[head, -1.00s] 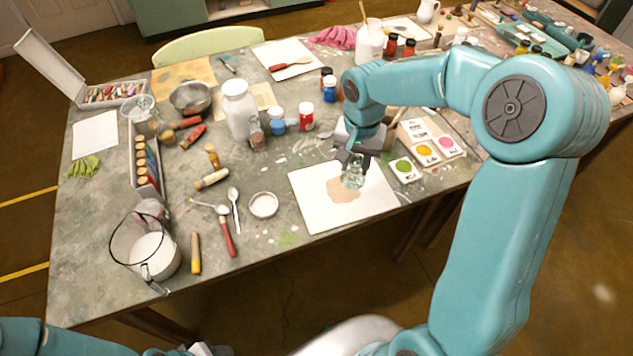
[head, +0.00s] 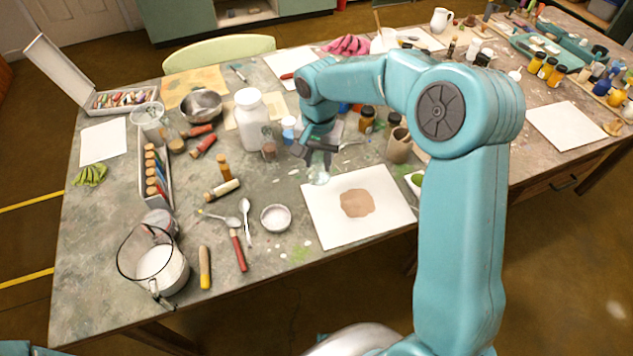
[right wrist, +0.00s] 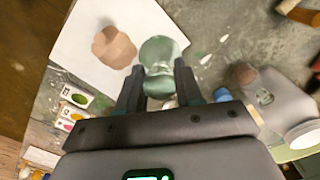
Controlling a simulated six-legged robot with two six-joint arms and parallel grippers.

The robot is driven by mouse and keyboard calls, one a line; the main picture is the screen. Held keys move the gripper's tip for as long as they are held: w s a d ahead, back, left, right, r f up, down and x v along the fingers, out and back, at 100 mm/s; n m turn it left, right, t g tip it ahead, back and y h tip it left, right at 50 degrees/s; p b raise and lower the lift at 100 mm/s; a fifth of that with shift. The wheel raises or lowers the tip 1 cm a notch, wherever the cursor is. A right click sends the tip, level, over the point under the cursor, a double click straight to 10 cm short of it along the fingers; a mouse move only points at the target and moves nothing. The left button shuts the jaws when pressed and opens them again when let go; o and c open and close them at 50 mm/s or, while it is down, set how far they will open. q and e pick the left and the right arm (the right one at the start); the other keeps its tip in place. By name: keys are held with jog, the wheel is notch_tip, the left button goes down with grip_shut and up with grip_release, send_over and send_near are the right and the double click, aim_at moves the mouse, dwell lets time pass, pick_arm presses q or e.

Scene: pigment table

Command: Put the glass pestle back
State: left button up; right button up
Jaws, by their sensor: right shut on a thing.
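The glass pestle (head: 319,175) is clear, pale green glass with a rounded, flared end. My right gripper (head: 318,156) is shut on it and holds it near the upper left corner of a white sheet (head: 385,232) with a brown pigment patch (head: 357,203). In the right wrist view the pestle (right wrist: 159,58) sits between the two dark fingers of the gripper (right wrist: 159,88), its wide end pointing away. I cannot tell how far its end is above the surface. My left gripper is out of view.
A small white dish (head: 275,217) and spoons lie left of the sheet. A brown cup (head: 399,146) stands right.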

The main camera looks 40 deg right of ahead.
aim_at(317, 172)
notch_tip(317, 172, down, 4)
jog(key=shift+a+f, duration=0.1)
jog(key=shift+a, duration=0.05)
notch_tip(317, 172, down, 4)
jog(key=shift+r, duration=0.25)
jog(key=shift+w+f, duration=0.15)
jog(key=shift+f, duration=0.3)
jog(key=o, duration=1)
jog(key=shift+f, duration=0.1)
jog(key=shift+c, duration=0.2)
